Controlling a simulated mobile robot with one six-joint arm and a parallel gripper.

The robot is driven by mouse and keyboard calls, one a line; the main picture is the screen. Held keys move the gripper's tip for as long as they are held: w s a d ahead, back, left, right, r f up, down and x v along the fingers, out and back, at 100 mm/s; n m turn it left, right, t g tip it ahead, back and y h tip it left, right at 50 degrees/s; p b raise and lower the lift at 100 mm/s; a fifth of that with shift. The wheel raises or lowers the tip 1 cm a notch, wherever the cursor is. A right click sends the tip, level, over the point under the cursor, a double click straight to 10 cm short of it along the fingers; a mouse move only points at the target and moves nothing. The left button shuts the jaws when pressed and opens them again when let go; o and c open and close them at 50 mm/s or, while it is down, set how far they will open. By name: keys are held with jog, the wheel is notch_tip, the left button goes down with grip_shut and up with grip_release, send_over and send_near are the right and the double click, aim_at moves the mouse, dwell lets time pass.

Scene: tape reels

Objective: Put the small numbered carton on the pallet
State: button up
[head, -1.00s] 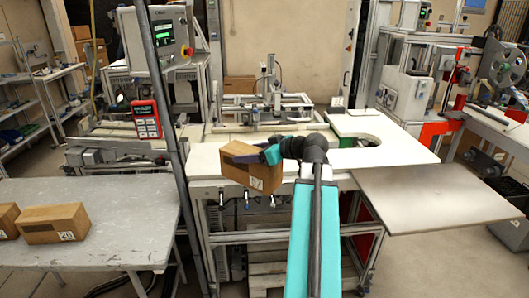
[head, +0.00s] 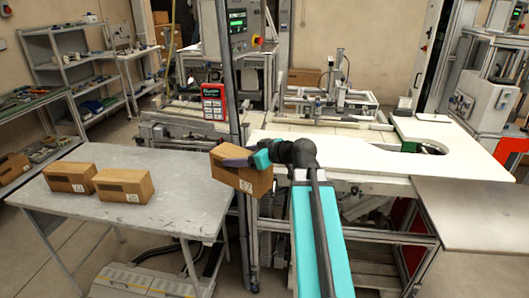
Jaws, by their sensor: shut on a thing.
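A small brown carton (head: 243,180) with a white number label on its lower right face is held in the air at the middle of the head view. The number looks like 17 but is small. My gripper (head: 236,158) is shut on the carton's upper part, with its dark purple and teal fingers across the top. The carton is tilted a little and appears in front of the metal post. A wooden pallet (head: 368,270) shows partly under the white workbench on the right; my arm and the bench frame hide much of it.
Two numbered cartons, one (head: 70,177) left of the other (head: 123,185), stand on the grey table (head: 160,215). A metal post (head: 238,95) rises between that table and the white workbench (head: 350,152). A grey box (head: 150,283) lies on the floor below. Shelves stand at the back left.

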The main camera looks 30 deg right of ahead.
jog(key=w+a+f+m+h, duration=0.1)
jog(key=w+a, duration=0.3)
jog(key=a, duration=0.6)
jog(key=w+a+f+m+h, duration=0.15)
jog(key=w+a, duration=0.25)
jog(key=a, duration=0.6)
jog(key=shift+w+d+r+m+t+h, duration=0.2)
jog(key=shift+w+r+m+h, duration=0.2)
jog(key=shift+r+h, duration=0.25)
jog(key=shift+w+d+r+m+t+h, duration=0.25)
jog(key=shift+r+m+h, duration=0.2)
jog(key=shift+r, duration=0.3)
jog(key=shift+w+d+r+m+t+h, duration=0.2)
jog(key=shift+w+r+m+h, duration=0.2)
jog(key=shift+r+h, duration=0.25)
jog(key=shift+s, duration=0.1)
